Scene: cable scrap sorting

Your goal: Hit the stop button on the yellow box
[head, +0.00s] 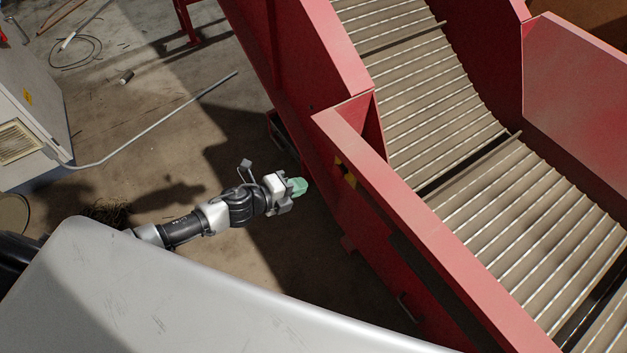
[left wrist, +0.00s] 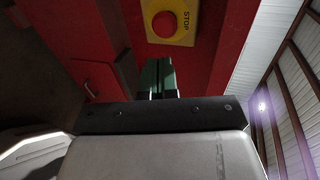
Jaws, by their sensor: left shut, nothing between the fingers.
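The yellow box (left wrist: 187,34) with the word STOP and a round red stop button (left wrist: 164,24) shows at the top of the left wrist view, on the red side of the conveyor. In the head view a small yellow and black patch (head: 346,172) shows on the conveyor's red side; I cannot tell whether it is the box. My left gripper (head: 301,186) is shut and empty, its green fingers pointing at the red side. In the left wrist view its fingertips (left wrist: 157,72) appear below the button, apart from it. My right gripper is not in view.
The red conveyor frame (head: 345,135) with its slatted belt (head: 430,110) fills the right. A grey cabinet (head: 30,125) stands at the left, with a cable (head: 150,128) across the concrete floor. A handle (left wrist: 91,89) sits on the red side.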

